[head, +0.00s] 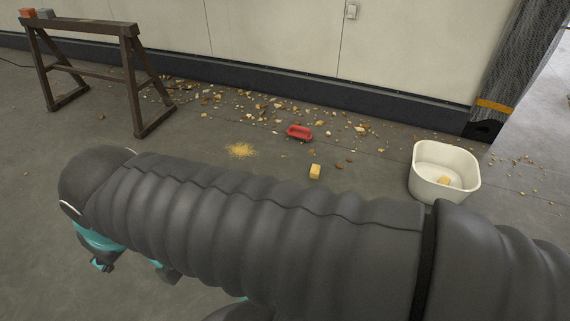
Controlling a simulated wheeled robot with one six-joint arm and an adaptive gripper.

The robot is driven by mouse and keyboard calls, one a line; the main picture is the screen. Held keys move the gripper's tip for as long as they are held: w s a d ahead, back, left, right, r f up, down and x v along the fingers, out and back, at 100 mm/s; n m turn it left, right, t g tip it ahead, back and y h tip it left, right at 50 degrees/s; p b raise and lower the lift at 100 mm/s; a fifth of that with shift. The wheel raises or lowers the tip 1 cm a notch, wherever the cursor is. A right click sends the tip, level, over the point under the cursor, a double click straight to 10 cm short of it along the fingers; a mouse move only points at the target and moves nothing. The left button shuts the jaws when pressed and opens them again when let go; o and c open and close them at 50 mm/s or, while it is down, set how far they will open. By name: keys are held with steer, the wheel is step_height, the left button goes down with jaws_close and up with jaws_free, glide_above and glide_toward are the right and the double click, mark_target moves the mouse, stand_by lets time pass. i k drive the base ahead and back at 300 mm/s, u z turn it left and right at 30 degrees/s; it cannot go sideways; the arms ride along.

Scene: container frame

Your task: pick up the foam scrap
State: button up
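A small yellow block that looks like a foam scrap (315,171) lies on the grey floor near the middle of the head view, just beyond my arm. A similar yellow piece (444,180) lies inside a white bin (430,186) at the right. My arm, in a dark ribbed cover, crosses the whole foreground. Teal and dark parts at its far left end seem to belong to my gripper (130,267). They are well to the left of the yellow block and apart from it. My arm hides much of the gripper, so its opening is unclear.
A red tray-like object (299,132) lies among many scattered crumbs along the wall. A pile of yellow granules (240,150) lies left of the block. A brown trestle (92,75) stands at the left. A dark post (512,75) stands at the right.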

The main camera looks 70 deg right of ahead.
mark_target(315, 169)
steer(key=z, duration=0.4)
steer(key=i, duration=1.1)
steer(key=z, duration=1.5)
steer(key=i, duration=0.7)
steer(key=z, duration=0.55)
